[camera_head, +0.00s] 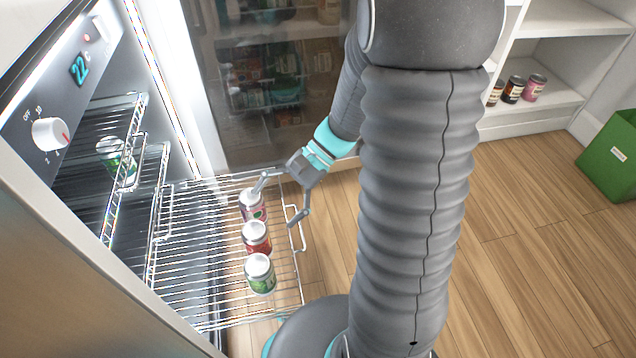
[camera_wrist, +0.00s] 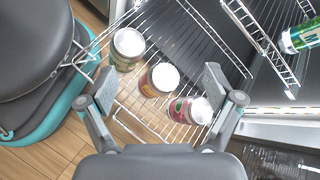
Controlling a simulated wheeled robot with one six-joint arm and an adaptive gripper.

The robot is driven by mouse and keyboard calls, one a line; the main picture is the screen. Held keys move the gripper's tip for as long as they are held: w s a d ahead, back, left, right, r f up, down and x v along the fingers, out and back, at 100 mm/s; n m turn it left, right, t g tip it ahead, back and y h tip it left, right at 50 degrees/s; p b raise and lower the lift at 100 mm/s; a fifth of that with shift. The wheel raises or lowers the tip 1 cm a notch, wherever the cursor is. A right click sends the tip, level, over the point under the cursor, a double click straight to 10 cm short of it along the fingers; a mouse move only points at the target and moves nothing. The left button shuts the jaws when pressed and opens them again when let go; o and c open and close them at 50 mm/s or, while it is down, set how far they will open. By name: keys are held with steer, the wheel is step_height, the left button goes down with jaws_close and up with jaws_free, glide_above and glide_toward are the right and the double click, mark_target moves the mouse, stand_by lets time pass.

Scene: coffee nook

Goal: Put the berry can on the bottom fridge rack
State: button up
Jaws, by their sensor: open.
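The bottom fridge rack (camera_head: 190,250) is pulled out of the fridge; its wires also show in the wrist view (camera_wrist: 215,60). A pink-labelled can (camera_head: 253,207), apparently the berry can, stands upright on it at the far end of a row of cans. In the wrist view this can (camera_wrist: 182,109) appears near the right finger. My gripper (camera_head: 280,200) is open and empty beside and above it; both fingers show in the wrist view (camera_wrist: 160,88). Whether a finger touches the can cannot be told.
A red can (camera_head: 257,240) and a green can (camera_head: 261,276) stand in the same row. Another green can (camera_head: 115,160) is on an upper rack. Several jars or cans (camera_head: 514,90) stand on a white shelf, one pink. A green bin (camera_head: 612,155) is on the floor.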

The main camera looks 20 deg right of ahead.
steer(key=s+d+r+n+t+h, duration=0.2)
steer(key=s+r+n+t+h, duration=0.1)
steer(key=s+r+n+h, duration=0.2)
steer(key=s+d+r+n+t+h, duration=0.3)
steer(key=s+r+n+t+h, duration=0.1)
steer(key=r, duration=0.5)
steer(key=shift+s+n+t+h, duration=0.3)
steer(key=shift+s+n+h, duration=0.2)
steer(key=shift+h, duration=0.3)
steer(key=shift+r, duration=0.1)
